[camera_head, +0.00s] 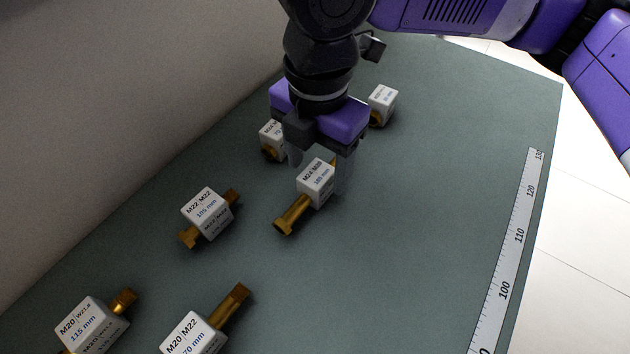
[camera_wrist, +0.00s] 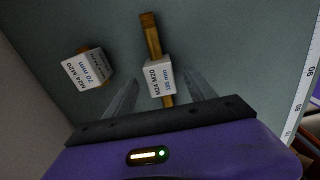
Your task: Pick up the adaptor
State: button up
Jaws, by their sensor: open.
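The task line does not say which of several brass adaptors with white labelled blocks is meant. One adaptor (camera_head: 316,183), whose label seems to read M24 M20, lies under my gripper (camera_head: 319,170). In the wrist view this adaptor (camera_wrist: 151,38) lies between the two open fingers of my gripper (camera_wrist: 160,84), with clear gaps on both sides. The jaws hold nothing. I cannot tell how far the fingertips are above the table. A shorter adaptor (camera_wrist: 88,70), marked M24 M20 70 mm, lies left of the fingers; in the head view it (camera_head: 271,140) is partly hidden behind my gripper.
Other adaptors lie at the left (camera_head: 207,214), lower left (camera_head: 92,326), bottom (camera_head: 194,336) and behind my gripper (camera_head: 382,104). A ruler strip (camera_head: 515,240) runs along the table's right edge. A wall (camera_head: 120,90) borders the left. The green table (camera_head: 420,230) is clear right of centre.

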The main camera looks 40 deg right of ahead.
aim_at(317, 174)
notch_tip(317, 174, down, 3)
jog(key=shift+a+f, duration=0.15)
grip_shut()
dwell(0.4)
